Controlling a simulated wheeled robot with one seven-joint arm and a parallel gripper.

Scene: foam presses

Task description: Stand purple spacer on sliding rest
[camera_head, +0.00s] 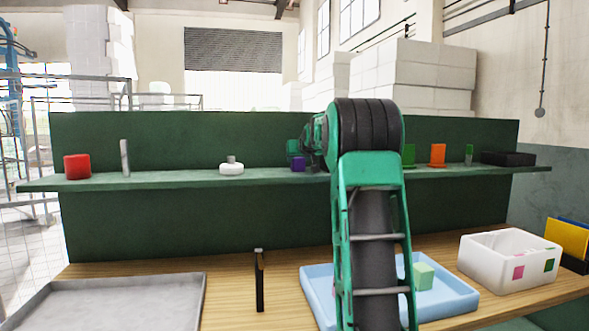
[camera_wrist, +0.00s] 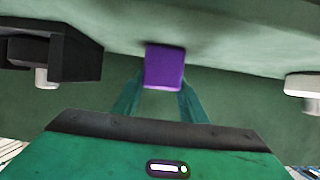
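The purple spacer (camera_head: 298,164) is a small block at the middle of the long green shelf. It also shows in the wrist view (camera_wrist: 165,67), close in front of my gripper (camera_wrist: 162,92). The two teal fingers lie along either side of the spacer, very near its sides. Whether they press on it I cannot tell. In the head view my gripper (camera_head: 294,149) is just above and beside the spacer, partly hidden by my arm. I cannot tell which thing is the sliding rest; a black fixture with a pale knob (camera_wrist: 70,52) shows in the wrist view.
On the shelf (camera_head: 200,178) stand a red block (camera_head: 77,166), grey pin (camera_head: 125,158), white knobbed disc (camera_head: 231,168), orange piece (camera_head: 437,155) and black box (camera_head: 508,159). Below are a grey tray (camera_head: 110,292), black post (camera_head: 259,285), blue tray (camera_head: 455,300) and white bin (camera_head: 490,275).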

